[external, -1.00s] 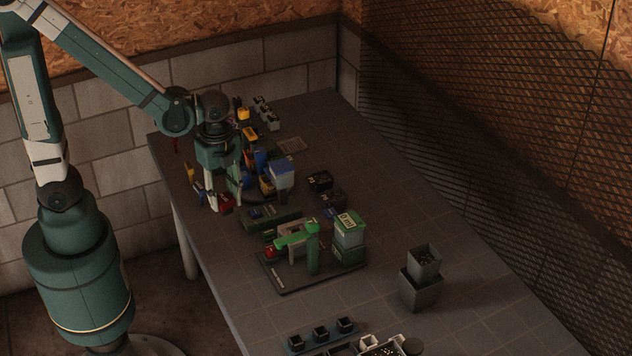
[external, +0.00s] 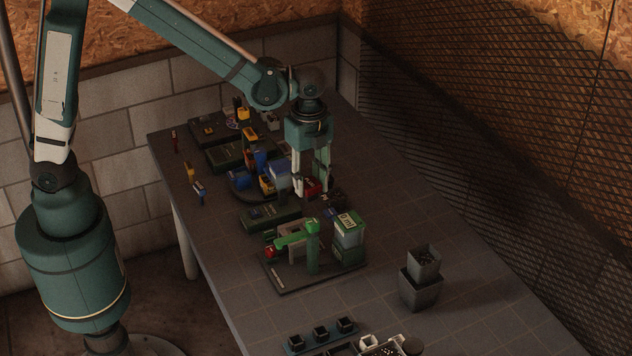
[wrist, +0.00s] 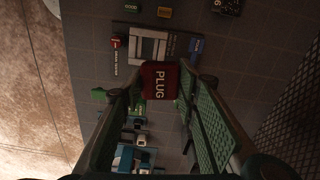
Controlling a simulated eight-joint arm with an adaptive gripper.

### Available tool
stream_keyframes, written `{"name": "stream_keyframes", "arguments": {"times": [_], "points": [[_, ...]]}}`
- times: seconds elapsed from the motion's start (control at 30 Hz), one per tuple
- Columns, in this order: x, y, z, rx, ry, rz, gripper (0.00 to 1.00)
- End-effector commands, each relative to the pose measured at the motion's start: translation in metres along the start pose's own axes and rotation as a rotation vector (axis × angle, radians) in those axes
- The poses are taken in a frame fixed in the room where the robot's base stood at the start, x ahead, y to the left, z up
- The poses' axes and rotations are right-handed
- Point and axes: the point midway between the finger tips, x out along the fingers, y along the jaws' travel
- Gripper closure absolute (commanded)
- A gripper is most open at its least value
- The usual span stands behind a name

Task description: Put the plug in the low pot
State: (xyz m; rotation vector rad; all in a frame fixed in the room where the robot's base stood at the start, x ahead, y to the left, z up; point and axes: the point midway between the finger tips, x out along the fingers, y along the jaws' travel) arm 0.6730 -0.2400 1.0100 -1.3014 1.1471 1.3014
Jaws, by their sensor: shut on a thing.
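The plug is a red block with white PLUG lettering (wrist: 159,80). It also shows in the external view (external: 312,187). My gripper (external: 313,184) is shut on it, one finger on each side, and appears to hold it above the table. Two dark grey square pots stand at the right of the table: an upper one (external: 424,264) with dark bits inside and a lower one (external: 420,292). I cannot tell whether they are stacked or one behind the other. No pot is labelled as the low pot.
The green machine (external: 312,250) on its dark base and a green-and-white box (external: 349,230) stand in front of my gripper. Small black pots (external: 320,334) line the near edge. Dark cases (external: 208,131) crowd the back left. The right side of the table is largely clear.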

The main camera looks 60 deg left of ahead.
Motion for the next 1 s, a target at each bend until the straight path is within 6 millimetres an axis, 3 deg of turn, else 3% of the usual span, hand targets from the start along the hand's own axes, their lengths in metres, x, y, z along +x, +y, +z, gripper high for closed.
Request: {"name": "stream_keyframes", "arguments": {"times": [0.5, 1.0], "points": [[-0.034, -0.07, -0.112, 0.047, 0.0, 0.0, 0.82], [-0.051, -0.116, -0.224, 0.091, 0.0, 0.0, 0.82]]}}
